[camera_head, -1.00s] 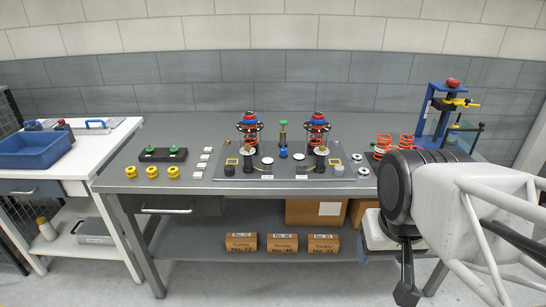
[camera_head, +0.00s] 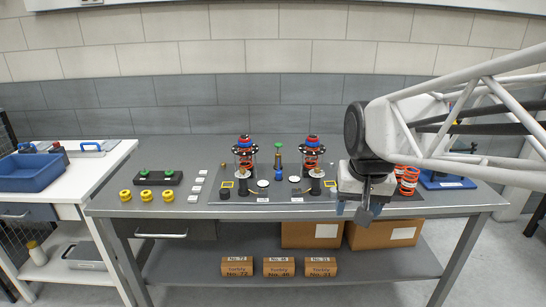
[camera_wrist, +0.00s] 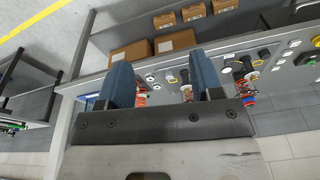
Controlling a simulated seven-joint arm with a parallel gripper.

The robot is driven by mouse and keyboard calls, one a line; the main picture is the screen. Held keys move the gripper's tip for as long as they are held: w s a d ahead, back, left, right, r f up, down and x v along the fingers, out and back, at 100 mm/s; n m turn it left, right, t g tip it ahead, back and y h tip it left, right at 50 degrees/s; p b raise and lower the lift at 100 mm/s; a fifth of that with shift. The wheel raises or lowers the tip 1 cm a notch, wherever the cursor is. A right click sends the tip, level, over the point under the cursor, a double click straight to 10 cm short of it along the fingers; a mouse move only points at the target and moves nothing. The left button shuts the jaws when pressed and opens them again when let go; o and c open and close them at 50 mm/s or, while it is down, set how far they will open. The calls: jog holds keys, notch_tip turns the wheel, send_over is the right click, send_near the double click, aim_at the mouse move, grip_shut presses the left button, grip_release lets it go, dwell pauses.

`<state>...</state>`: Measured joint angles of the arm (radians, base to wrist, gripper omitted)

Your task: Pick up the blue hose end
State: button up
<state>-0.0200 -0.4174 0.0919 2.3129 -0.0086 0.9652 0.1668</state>
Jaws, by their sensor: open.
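A small blue part (camera_head: 280,172) stands on the dark fixture plate (camera_head: 262,199), between two red-spring struts, below a green-topped piece. It may be the blue hose end, but it is too small to tell. My gripper (camera_head: 352,212) hangs at the bench's front edge, right of the plate and well apart from the blue part. In the wrist view my gripper's two blue-grey fingers (camera_wrist: 160,62) are spread, with nothing held between them. I cannot make out the blue part clearly in the wrist view.
The left strut (camera_head: 245,155) and right strut (camera_head: 311,155) stand upright on the plate. Loose orange springs (camera_head: 408,180) and a blue press base (camera_head: 443,181) are at right. Yellow rings (camera_head: 145,194) lie at left. Cardboard boxes (camera_head: 384,234) sit on the shelf below.

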jog(key=w+a+r+m, duration=0.1)
jog(key=w+a+m, duration=0.1)
jog(key=w, duration=1.4)
jog(key=m+g, duration=0.2)
jog(key=m, duration=0.2)
send_over(279, 171)
notch_tip(279, 171, down, 19)
jog(key=shift+s+r, duration=0.15)
jog(key=shift+w+a+f, duration=0.1)
jog(key=shift+w+f, duration=0.1)
jog(key=shift+w, duration=0.1)
jog(key=shift+f, duration=0.1)
jog(key=shift+f, duration=1.25)
jog(key=shift+s+f, duration=0.1)
jog(key=shift+f, duration=2.5)
